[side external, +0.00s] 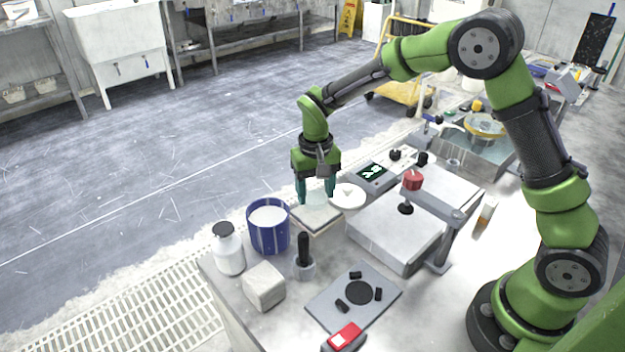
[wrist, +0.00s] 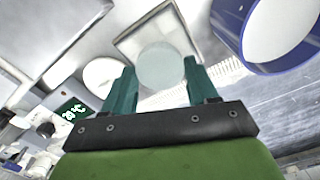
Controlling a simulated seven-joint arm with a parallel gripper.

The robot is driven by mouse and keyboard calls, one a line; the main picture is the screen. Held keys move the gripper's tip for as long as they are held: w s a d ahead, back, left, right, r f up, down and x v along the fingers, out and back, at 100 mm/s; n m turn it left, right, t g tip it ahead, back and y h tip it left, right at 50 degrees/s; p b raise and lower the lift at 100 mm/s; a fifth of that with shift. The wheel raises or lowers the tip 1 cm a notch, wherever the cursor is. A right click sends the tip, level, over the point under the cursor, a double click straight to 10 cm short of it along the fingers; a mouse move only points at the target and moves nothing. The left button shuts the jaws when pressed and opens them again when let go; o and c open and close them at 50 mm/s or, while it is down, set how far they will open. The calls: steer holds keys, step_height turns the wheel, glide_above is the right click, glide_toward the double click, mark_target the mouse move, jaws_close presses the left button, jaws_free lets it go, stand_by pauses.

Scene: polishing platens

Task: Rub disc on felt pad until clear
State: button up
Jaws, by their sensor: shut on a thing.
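My gripper (side external: 316,193) points down near the middle of the bench, its teal fingers closed on the sides of a pale, translucent greenish disc (side external: 315,199). In the wrist view, the disc (wrist: 163,66) sits flat between the fingertips (wrist: 160,75). Below it is a square pad (side external: 320,220) with a pale top and darker rim, which looks like the felt pad; it also shows in the wrist view (wrist: 140,38). The disc overlaps the pad in both views. I cannot tell whether they touch. The disc's underside is hidden.
A white round dish (side external: 349,196) lies right beside the pad. A blue tub (side external: 268,230), white bottle (side external: 229,250), black-handled tool (side external: 304,258) and pale block (side external: 264,285) stand to the left and front. A grey machine with a red-topped arm (side external: 413,181) stands right.

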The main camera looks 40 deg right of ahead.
steer(key=shift+r, duration=0.7)
